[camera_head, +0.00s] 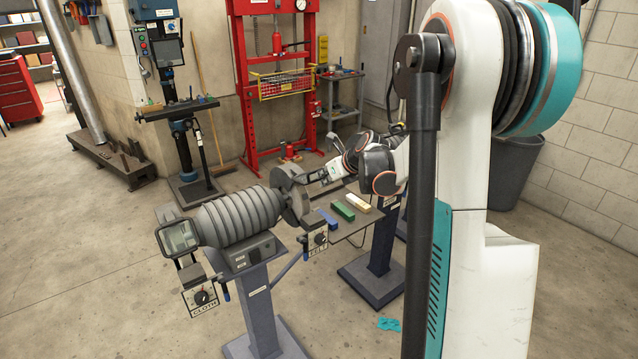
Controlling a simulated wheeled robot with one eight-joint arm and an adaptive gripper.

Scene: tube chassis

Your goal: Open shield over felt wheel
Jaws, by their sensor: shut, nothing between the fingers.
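A grey buffing machine (240,217) with a ribbed motor stands on a pedestal. A box labelled FELT (318,242) marks its right end, and a round grey housing (290,195) sits there. The shield on that side is hard to make out behind and around my gripper. My gripper (312,178) is at the upper right of this housing, very close to it; I cannot tell whether it touches. It is shut and empty. The left end, labelled CLOTH (205,298), has a framed clear shield (179,237).
Blue, green and cream bars (343,211) lie on a small tray right of the felt end. A dark bin (515,170) is at the right.

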